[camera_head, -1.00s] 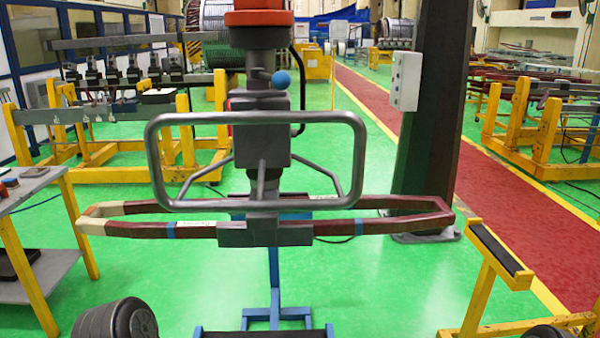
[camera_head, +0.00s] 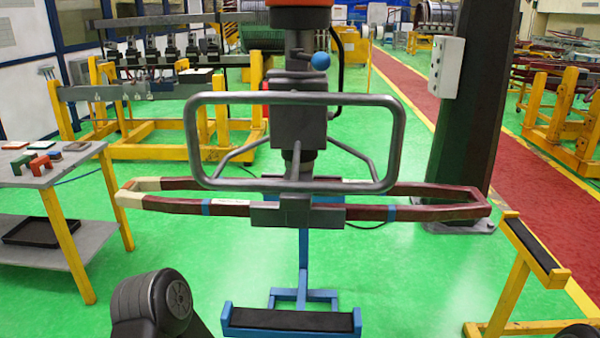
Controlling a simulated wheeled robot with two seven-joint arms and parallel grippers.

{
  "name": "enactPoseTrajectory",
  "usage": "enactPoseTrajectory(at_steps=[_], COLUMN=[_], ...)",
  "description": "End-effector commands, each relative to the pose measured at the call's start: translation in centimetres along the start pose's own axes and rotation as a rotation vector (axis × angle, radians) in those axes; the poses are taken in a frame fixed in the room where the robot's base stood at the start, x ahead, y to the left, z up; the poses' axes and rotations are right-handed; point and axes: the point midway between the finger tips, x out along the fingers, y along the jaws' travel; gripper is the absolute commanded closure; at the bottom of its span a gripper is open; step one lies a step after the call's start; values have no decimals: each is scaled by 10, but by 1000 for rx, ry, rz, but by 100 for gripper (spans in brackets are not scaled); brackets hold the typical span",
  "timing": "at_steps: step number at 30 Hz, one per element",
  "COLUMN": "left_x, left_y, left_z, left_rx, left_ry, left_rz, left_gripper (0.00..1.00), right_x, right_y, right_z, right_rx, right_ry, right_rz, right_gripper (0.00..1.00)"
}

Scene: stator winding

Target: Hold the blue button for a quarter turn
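A light grey control box (camera_head: 447,67) is fixed to the dark column (camera_head: 478,110) at the right. Small marks show on its side, but I cannot make out a blue button among them. A blue ball knob (camera_head: 320,61) sits on a short lever of the hanging lifting device (camera_head: 298,125), above its grey tube handle (camera_head: 290,98). The device's clamp (camera_head: 296,212) is around a long dark red coil (camera_head: 430,212) with cream ends at the left. Neither of my grippers is in view; only dark parts of my arms show along the bottom edge.
A grey-topped table (camera_head: 60,170) with small coloured blocks stands at the left. A blue stand with a black pad (camera_head: 290,319) is below the coil. A yellow stand (camera_head: 510,290) is at the right. Green floor between them is clear.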

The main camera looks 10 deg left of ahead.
Motion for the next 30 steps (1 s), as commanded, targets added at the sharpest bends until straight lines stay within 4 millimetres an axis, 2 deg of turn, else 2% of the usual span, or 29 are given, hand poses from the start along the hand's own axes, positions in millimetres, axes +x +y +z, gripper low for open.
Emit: enactPoseTrajectory(at_steps=[1, 13, 30], left_x=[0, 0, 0], left_y=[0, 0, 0], left_z=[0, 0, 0], left_rx=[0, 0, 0], left_ry=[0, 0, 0], left_rz=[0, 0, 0], left_gripper=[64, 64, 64], right_x=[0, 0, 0], right_y=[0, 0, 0], right_z=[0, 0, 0], right_rx=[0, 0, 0], right_ry=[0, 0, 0], right_rz=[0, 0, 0], right_gripper=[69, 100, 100])
